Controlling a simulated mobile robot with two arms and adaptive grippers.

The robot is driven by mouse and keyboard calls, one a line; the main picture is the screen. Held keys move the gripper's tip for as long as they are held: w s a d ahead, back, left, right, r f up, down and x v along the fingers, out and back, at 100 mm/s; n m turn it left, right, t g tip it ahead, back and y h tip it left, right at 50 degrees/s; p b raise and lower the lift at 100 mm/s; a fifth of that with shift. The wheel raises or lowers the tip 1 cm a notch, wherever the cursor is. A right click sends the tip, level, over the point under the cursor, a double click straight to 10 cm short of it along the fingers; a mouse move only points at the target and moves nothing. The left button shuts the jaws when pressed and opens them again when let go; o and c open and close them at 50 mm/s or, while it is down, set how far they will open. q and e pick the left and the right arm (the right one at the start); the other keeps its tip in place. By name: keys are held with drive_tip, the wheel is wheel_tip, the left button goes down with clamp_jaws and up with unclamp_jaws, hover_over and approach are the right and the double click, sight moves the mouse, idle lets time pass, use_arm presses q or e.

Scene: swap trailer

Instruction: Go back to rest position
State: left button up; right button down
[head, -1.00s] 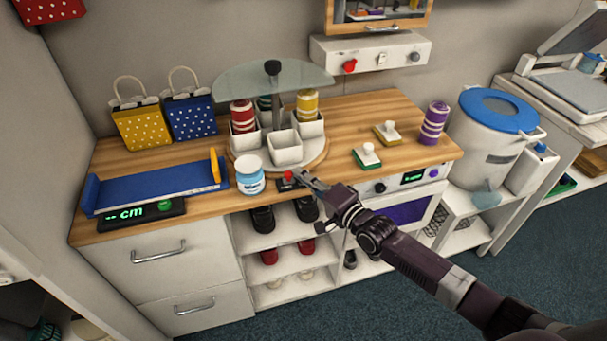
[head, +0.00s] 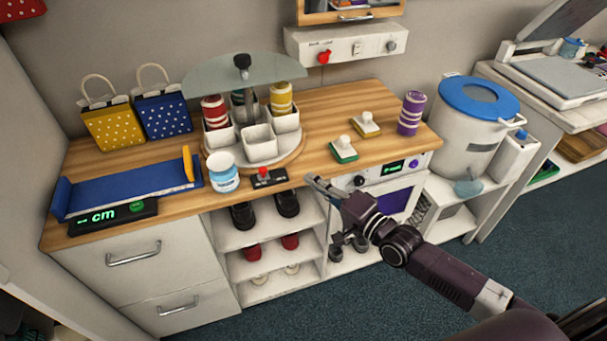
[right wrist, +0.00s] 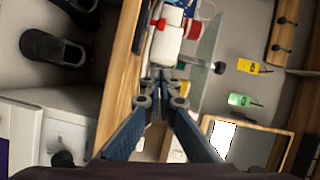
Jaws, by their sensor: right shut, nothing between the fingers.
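My right gripper (head: 314,181) is shut and empty in the head view. It hangs just in front of the counter's front edge, to the right of a small black box with a red control (head: 263,177). The fingers also show closed together in the right wrist view (right wrist: 160,80). My left gripper is in neither view.
The wooden counter (head: 330,125) holds a round stand (head: 292,160) with white cups, a white and blue jar (head: 223,172), a blue tray (head: 125,188) and a purple striped cup (head: 411,113). Shoe shelves (head: 235,237) are below. A blue-lidded bin (head: 480,97) stands right.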

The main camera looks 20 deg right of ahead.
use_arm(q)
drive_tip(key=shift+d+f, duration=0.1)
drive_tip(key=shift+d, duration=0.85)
use_arm(e)
drive_tip(key=shift+s+d, duration=0.15)
drive_tip(key=shift+s, duration=0.3)
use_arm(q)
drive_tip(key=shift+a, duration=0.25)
